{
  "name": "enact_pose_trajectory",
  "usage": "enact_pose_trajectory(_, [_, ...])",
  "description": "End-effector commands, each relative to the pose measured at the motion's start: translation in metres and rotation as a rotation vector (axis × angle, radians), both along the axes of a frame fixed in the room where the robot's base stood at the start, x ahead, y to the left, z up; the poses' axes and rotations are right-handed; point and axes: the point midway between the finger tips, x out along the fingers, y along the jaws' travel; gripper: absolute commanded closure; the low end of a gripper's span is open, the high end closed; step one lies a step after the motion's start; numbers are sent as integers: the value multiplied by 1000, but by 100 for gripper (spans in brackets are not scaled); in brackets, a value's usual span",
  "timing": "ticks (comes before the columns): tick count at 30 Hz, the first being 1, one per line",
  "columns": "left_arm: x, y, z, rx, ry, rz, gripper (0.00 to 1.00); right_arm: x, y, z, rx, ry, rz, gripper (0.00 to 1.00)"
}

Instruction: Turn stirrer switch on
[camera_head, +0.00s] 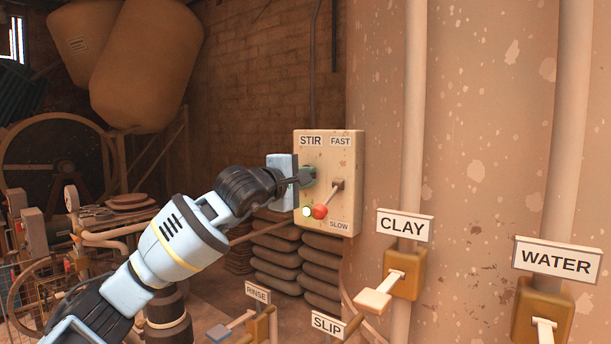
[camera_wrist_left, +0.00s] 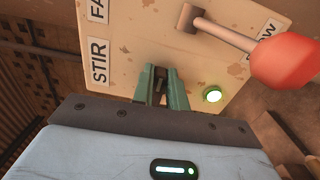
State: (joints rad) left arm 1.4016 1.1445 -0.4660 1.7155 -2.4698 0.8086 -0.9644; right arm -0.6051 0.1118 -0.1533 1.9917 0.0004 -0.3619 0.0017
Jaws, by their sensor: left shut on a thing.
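The beige control box (camera_head: 345,217) has STIR and FAST labels at its top and SLOW at its lower right. My left gripper (camera_head: 307,177) reaches its left half, below the STIR label. In the left wrist view, its green fingers (camera_wrist_left: 160,88) are shut on a small dark stirrer switch (camera_wrist_left: 159,74), which they mostly hide. A round lamp (camera_head: 306,211) below the switch glows; it shows green in the left wrist view (camera_wrist_left: 212,95). A lever with a red knob (camera_head: 320,211) sits right of the switch, its knob down toward SLOW. My right gripper is out of view.
The red knob (camera_wrist_left: 285,62) is close to my left fingers. Below right are a CLAY valve lever (camera_head: 373,300) and a WATER valve (camera_head: 543,310), with RINSE (camera_head: 257,292) and SLIP (camera_head: 327,324) signs lower. Stacked sacks (camera_head: 278,262) lie behind the box.

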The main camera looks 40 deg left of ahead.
Motion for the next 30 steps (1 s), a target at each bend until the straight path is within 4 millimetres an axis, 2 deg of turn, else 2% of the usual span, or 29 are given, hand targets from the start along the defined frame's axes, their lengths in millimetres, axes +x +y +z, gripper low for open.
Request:
enact_pose_trajectory(19, [0,0,-1,48,5,-1,100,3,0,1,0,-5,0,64])
enact_pose_trajectory(20, [0,0,-1,48,5,-1,82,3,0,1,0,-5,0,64])
enact_pose_trajectory(24, [0,0,-1,47,5,0,64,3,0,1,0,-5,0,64])
enact_pose_trajectory(30, [0,0,-1,46,5,0,64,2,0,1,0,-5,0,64])
